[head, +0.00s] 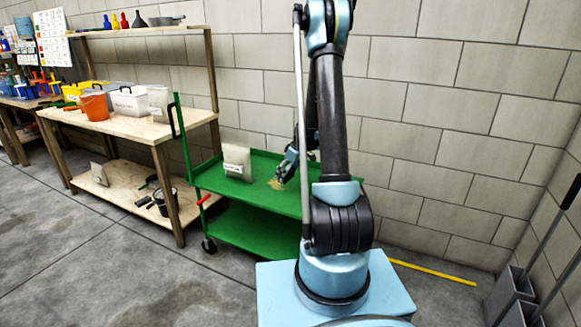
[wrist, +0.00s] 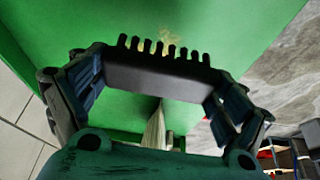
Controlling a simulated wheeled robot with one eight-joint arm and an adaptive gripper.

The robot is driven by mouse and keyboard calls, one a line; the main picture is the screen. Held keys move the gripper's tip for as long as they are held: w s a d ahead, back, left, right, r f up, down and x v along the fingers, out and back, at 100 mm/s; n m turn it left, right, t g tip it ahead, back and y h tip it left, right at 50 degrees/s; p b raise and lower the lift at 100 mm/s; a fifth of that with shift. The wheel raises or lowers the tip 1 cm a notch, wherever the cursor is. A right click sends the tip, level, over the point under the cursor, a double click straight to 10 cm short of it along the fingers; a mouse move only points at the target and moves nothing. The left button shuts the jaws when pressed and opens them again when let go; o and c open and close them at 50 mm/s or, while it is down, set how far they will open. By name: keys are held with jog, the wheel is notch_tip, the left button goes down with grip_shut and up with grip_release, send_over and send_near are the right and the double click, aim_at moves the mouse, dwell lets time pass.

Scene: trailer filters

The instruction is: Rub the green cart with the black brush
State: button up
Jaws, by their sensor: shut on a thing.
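The green cart (head: 262,168) stands against the block wall, with an upper tray and a lower shelf. My gripper (head: 287,168) is low over the right part of the upper tray, partly hidden behind my own arm in the head view. In the wrist view my gripper (wrist: 155,88) is shut on the black brush (wrist: 152,76), which spans between the fingers with its short teeth pointing away from me. The green tray fills the space beyond it. A yellowish patch (head: 275,184) lies on the tray beside the gripper. I cannot tell whether the brush touches the tray.
A pale bag (head: 237,160) stands on the left part of the cart's tray. A wooden workbench (head: 135,126) with an orange bucket (head: 95,107) and white containers is to the left. A yellow strip (head: 432,272) lies along the wall at right. Floor at front left is clear.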

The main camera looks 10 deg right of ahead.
jog(key=shift+r, duration=1.1)
